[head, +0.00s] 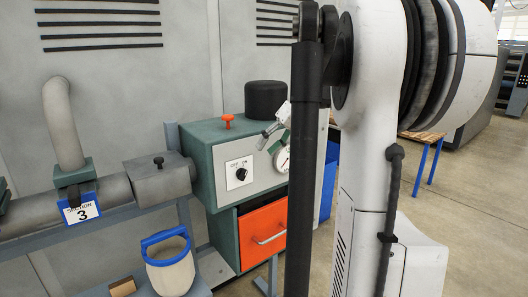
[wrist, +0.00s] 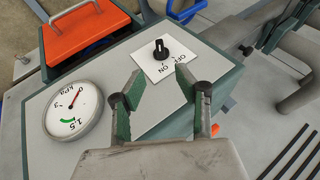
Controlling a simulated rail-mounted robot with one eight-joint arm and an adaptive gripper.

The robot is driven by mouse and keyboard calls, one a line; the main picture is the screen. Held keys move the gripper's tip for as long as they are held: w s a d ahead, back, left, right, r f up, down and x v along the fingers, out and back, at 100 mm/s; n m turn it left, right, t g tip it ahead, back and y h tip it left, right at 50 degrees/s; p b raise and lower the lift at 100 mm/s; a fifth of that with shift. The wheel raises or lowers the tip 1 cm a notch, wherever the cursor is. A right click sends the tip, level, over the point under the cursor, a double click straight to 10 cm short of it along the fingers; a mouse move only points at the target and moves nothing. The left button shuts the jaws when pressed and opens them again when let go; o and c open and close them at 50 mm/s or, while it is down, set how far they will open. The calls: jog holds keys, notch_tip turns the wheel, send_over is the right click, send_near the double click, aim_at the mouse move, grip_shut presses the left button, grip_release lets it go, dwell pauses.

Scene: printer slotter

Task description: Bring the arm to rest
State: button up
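My gripper (wrist: 160,74) is open and empty, its two green-and-black fingers spread apart in the wrist view. It hovers over the green-and-grey control box, and I cannot judge the height. The box front (head: 226,150) also shows in the head view. The black OFF/ON knob (wrist: 160,50) lies just beyond the fingertips on its white plate, apart from them as far as I can see. In the head view, part of my gripper (head: 275,135) shows in front of the box, with my arm hiding the rest.
A round pressure gauge (wrist: 73,110) is on the box face. An orange drawer (head: 262,236) is below it. A black cylinder (head: 265,99) and a red-orange button (head: 227,121) are on top. A grey pipe (head: 62,125) and a blue-handled bucket (head: 170,265) stand left.

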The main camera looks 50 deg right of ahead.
dwell(0.5)
jog(key=s+a+f+n+g+h, duration=0.1)
jog(key=a+f+h, duration=0.1)
jog(key=a, duration=1.1)
jog(key=s+a+f+h, duration=0.1)
jog(key=s+a+f, duration=0.1)
jog(key=a, duration=1)
jog(key=s+a+f+n+t+h, duration=0.1)
jog(key=s+a+f, duration=0.4)
jog(key=s+a, duration=0.1)
jog(key=s+a+f+n+t+h+b, duration=0.1)
jog(key=s+a+f, duration=0.4)
jog(key=a, duration=0.4)
jog(key=shift+s+a+f, duration=0.15)
jog(key=shift+s+a, duration=0.1)
jog(key=shift+s, duration=0.3)
